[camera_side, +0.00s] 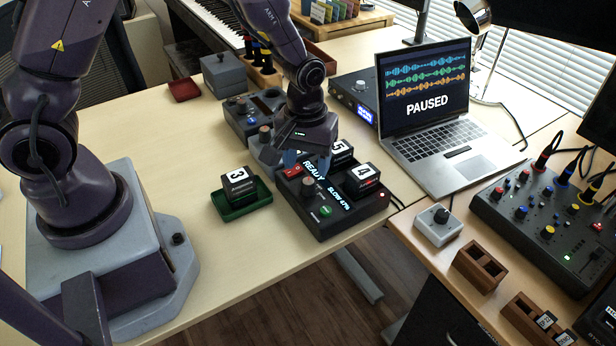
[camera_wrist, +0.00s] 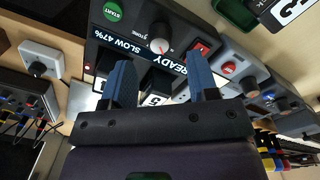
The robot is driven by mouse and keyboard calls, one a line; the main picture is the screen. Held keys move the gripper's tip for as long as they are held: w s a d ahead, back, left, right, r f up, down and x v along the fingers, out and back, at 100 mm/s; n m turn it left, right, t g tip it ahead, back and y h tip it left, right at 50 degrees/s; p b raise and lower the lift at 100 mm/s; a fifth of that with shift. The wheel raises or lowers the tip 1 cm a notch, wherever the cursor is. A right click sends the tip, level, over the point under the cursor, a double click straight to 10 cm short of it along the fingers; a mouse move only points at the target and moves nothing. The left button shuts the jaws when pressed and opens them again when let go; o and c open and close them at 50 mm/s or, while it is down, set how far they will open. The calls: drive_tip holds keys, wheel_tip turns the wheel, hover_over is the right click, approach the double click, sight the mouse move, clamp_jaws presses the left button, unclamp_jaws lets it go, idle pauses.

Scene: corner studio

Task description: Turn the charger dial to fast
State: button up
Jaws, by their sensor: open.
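The black charger (camera_side: 318,228) stands on the light wooden table. Its display (camera_side: 339,196) reads READY and SLOW 47%, also legible in the wrist view (camera_wrist: 122,46). Batteries 4 (camera_side: 363,180) and 5 (camera_side: 341,152) sit in the charger. My gripper (camera_side: 302,163) is open over the charger's back part, its blue fingers (camera_wrist: 159,62) apart and clear of the dial.
Battery 3 (camera_side: 239,184) sits in a green tray (camera_side: 241,210) left of the charger. A grey device with knobs (camera_side: 251,117) is behind. A laptop (camera_side: 428,106) showing PAUSED is at right, with a mixer (camera_side: 545,215) in front. Table left of the green tray is clear.

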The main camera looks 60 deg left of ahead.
sight(308, 181)
drive_tip(key=shift+f, duration=2.35)
drive_tip(key=c, duration=0.9)
